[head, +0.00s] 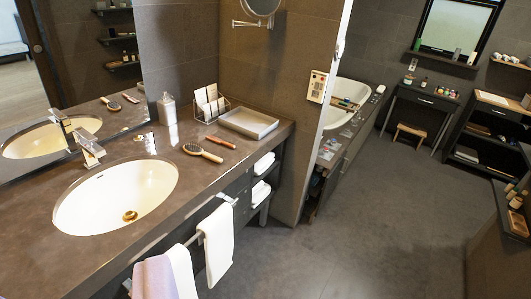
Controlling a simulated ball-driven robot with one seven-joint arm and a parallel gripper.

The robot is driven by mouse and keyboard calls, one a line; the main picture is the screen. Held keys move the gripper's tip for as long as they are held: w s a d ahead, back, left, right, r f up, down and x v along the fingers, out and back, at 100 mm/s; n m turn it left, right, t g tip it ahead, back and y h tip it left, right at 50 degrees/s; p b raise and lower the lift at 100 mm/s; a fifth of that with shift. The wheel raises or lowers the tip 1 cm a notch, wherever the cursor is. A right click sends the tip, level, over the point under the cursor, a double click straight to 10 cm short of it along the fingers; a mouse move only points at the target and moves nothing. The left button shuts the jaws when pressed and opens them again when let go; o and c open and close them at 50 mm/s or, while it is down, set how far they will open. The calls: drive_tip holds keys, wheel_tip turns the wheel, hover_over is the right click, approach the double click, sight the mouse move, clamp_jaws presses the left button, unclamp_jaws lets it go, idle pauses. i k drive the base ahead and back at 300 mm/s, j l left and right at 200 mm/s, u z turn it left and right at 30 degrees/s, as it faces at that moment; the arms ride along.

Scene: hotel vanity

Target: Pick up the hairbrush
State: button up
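The hairbrush (203,153) lies flat on the dark vanity counter (175,205), to the right of the oval sink. It has an oval bristled head at its left end and a light brown handle pointing right and toward the camera. Nothing covers it. Its reflection shows in the mirror. My gripper is not in view.
The sink (115,195) and faucet (88,148) are left of the brush. A reddish-brown slim item (221,142), a shallow grey tray (248,122), a card holder (210,105) and a bottle (167,107) stand nearby. White towels (217,245) hang in front. Open floor (380,230) lies right.

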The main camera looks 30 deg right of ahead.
sight(195, 150)
drive_tip(key=z, duration=0.25)
drive_tip(key=i+z, duration=0.35)
drive_tip(key=i, duration=2.25)
